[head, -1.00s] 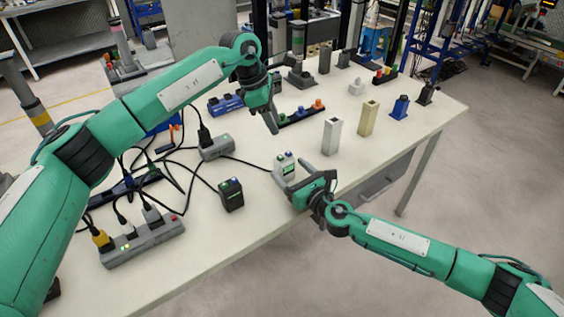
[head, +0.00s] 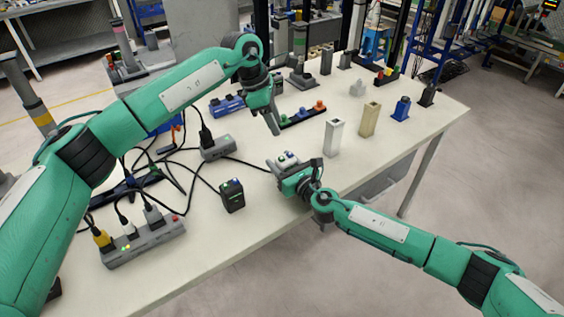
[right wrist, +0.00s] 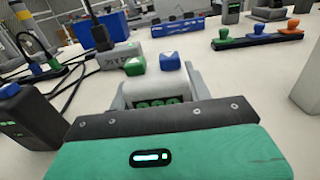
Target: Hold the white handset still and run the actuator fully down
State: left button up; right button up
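The white handset (head: 286,158) stands near the table's front edge, with a green and a blue button on top. In the right wrist view the white handset (right wrist: 155,92) is partly hidden behind my right gripper's palm. My right gripper (head: 288,168) has its grey fingers on either side of the handset; whether they press on it is unclear. My left gripper (head: 272,122) hangs above the table, behind the handset and apart from it, fingers pointing down; its opening is unclear. Several grey columns stand at the back, one on a dark base (head: 301,78); I cannot tell which is the actuator.
A black box (head: 232,196) with buttons stands left of the handset. Power strips (head: 143,243) and loose black cables lie further left. A white post (head: 333,138) and a beige post (head: 369,119) stand to the right. A strip with coloured knobs (head: 303,116) lies behind.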

pick_arm(q)
grip_shut()
dwell(1.6)
